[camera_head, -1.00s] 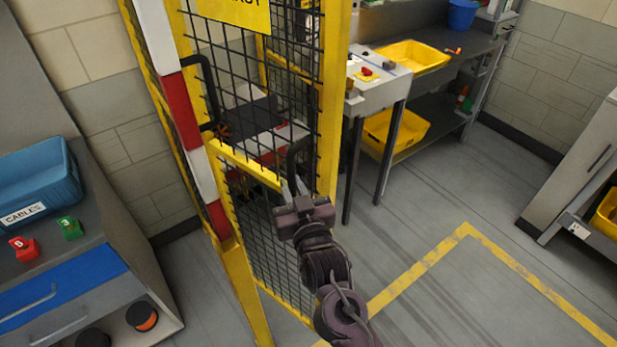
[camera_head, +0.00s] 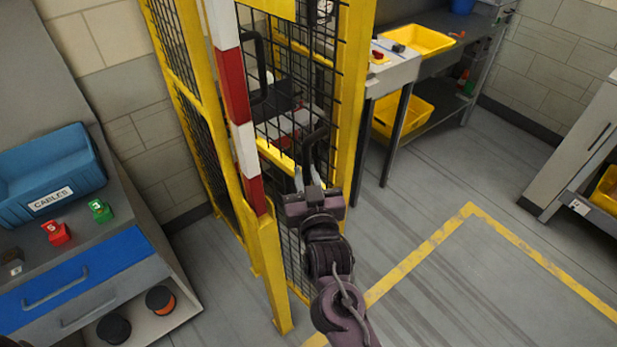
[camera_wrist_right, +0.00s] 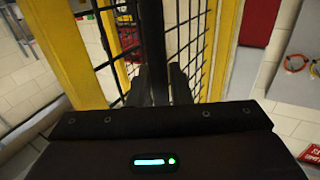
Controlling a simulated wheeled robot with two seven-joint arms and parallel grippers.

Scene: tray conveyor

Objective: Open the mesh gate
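The mesh gate (camera_head: 351,110) has a yellow frame with black wire mesh and stands left of centre in the head view, beside a red-and-white striped post. A dark upright bar handle (camera_head: 311,146) sits near its right edge. My right gripper (camera_head: 305,181) is at this handle. In the right wrist view the black handle bar (camera_wrist_right: 153,45) runs between the two fingers of my right gripper (camera_wrist_right: 158,88), which look closed around it. The gate's mesh and yellow frame stand just behind. The lower gate is partly hidden by my right arm. My left gripper is not in view.
The striped post (camera_head: 232,85) stands close left of my right arm. A bench with a blue CABLES bin (camera_head: 45,190) is at left. A workbench with yellow trays (camera_head: 420,40) is behind the gate. The floor on the right, with a yellow line (camera_head: 425,252), is clear.

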